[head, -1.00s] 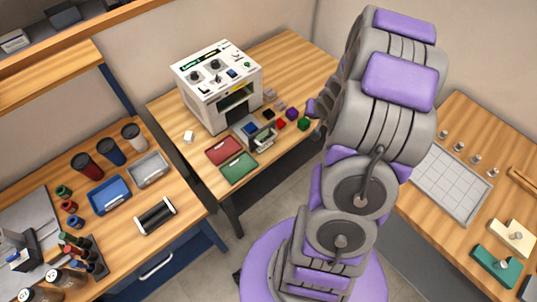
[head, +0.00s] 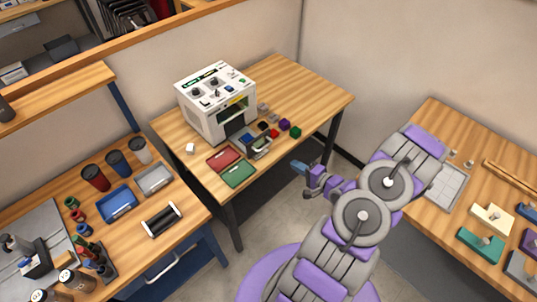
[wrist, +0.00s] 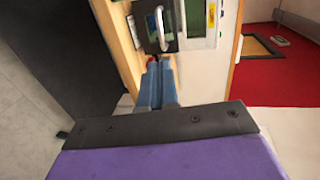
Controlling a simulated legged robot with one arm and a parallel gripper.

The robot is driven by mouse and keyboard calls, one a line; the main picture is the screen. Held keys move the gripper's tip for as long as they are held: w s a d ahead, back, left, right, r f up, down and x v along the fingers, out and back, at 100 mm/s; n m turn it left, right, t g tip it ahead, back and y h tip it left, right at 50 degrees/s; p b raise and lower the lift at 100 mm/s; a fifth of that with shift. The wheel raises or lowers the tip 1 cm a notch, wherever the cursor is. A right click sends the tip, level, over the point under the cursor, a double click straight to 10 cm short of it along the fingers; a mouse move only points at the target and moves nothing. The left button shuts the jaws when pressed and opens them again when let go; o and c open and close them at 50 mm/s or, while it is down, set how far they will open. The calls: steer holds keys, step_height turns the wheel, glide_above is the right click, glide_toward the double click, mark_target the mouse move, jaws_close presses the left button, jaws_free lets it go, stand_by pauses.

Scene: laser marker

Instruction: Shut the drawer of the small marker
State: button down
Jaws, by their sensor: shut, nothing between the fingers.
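The small marker (head: 213,108) is a white box with knobs on top, on the middle wooden table. Its drawer (head: 250,143) sticks out of the front, open, with a handle at its near end. In the wrist view the drawer (wrist: 156,10) shows beyond my fingertips, with its silver handle (wrist: 161,30); the white marker body (wrist: 200,18) is beside it. My gripper (head: 297,167) is in front of the table, to the right of the drawer and apart from it. Its blue fingers (wrist: 160,68) are together and empty in the wrist view.
A red tray (head: 224,159) and a green tray (head: 238,174) lie at the table's front, left of the drawer. Several small coloured blocks, among them a green one (head: 296,132), sit right of it. A white cube (head: 190,148) lies left of the marker. Open floor lies in front.

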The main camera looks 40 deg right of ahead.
steer(key=b+x, duration=0.2)
steer(key=x, duration=1.2)
steer(key=shift+s+f, duration=0.1)
steer(key=shift+w, duration=0.2)
steer(key=r+x, duration=0.1)
steer(key=x, duration=0.3)
steer(key=r+x, duration=0.1)
steer(key=x, duration=0.4)
steer(key=r+x, duration=0.1)
steer(key=x, duration=0.4)
steer(key=shift+w+p, duration=0.3)
steer(key=shift+w, duration=0.15)
steer(key=shift+w+r, duration=0.15)
steer(key=shift+r, duration=0.1)
